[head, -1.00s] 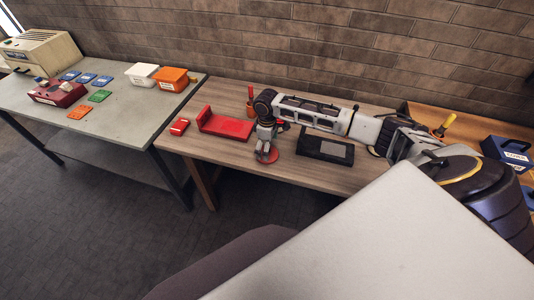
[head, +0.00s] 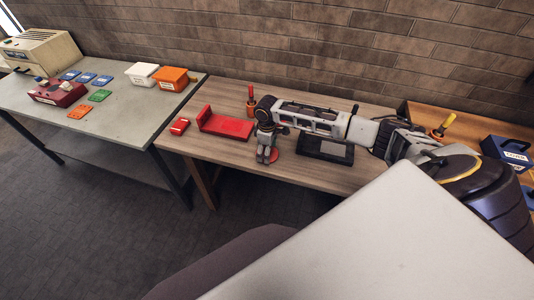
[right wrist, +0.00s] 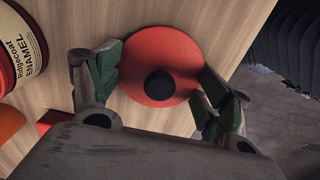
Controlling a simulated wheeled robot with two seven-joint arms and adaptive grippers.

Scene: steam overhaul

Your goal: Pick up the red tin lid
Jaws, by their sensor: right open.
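The red tin lid (right wrist: 181,58) is a flat round red disc with a black knob (right wrist: 159,85) at its middle, lying on the wooden table. In the head view only part of the lid (head: 274,156) shows beside my right gripper (head: 266,158), which hides the rest. In the right wrist view my right gripper (right wrist: 165,85) is open, with its green-padded fingers on either side of the lid and the knob between them. I cannot tell whether the fingers touch the lid. My left gripper is not in view.
A red pot with a handle (head: 251,106) stands behind. A black-framed panel (head: 325,149) is close on the right. An enamel tin (right wrist: 22,45) shows in the wrist view.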

